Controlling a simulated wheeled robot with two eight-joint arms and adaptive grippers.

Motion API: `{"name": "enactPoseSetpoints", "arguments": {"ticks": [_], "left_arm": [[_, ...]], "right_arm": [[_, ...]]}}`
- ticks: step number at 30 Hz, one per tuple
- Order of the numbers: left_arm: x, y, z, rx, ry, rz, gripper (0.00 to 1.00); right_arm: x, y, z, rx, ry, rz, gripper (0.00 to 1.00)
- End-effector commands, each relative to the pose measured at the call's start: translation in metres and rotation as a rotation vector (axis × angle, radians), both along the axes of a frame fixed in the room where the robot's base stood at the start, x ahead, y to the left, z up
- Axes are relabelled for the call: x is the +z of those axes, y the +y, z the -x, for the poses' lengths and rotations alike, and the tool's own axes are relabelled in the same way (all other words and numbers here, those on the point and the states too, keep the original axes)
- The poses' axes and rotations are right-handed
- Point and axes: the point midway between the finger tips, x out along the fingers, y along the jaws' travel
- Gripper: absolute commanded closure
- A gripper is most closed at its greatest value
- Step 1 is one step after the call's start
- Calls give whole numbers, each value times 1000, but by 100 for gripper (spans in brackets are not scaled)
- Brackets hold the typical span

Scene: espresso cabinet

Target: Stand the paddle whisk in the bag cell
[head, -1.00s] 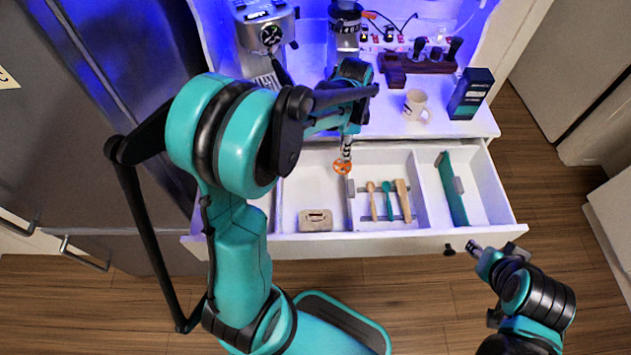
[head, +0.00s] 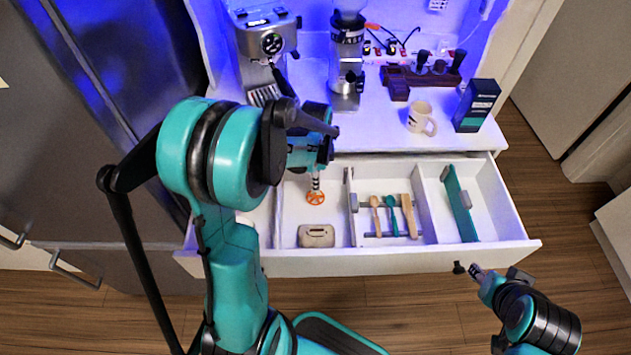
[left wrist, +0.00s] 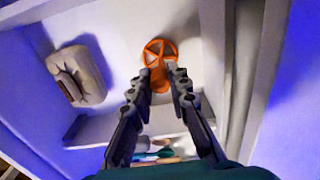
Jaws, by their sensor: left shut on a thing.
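My left gripper (head: 316,178) is shut on the orange paddle whisk (head: 315,198). The whisk hangs with its round spoked head down over the drawer compartment (head: 294,213) that holds a beige bag-like item (head: 317,236). In the left wrist view, the whisk head (left wrist: 160,50) shows beyond the fingertips (left wrist: 160,78), with the beige item (left wrist: 78,75) to its left, apart from it. I cannot tell whether the head touches the drawer floor. My right gripper (head: 475,270) is in front of the drawer, and its jaws are unclear.
A divider (head: 350,210) separates this compartment from one with wooden and teal utensils (head: 390,215). A teal panel (head: 459,202) stands in the right compartment. The counter above holds an espresso machine (head: 262,45), a grinder (head: 347,60), a mug (head: 420,118) and a dark box (head: 477,106).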

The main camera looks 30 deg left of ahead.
Motion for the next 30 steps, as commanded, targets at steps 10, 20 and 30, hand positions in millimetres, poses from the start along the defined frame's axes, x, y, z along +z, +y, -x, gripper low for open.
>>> {"name": "enactPoseSetpoints", "arguments": {"ticks": [10, 20, 30], "left_arm": [[-3, 0, 0, 0, 0, 0, 62], [3, 0, 0, 0, 0, 0, 62], [72, 0, 0, 0, 0, 0, 62]], "right_arm": [[-2, 0, 0, 0, 0, 0, 60], [3, 0, 0, 0, 0, 0, 60], [30, 0, 0, 0, 0, 0, 60]]}}
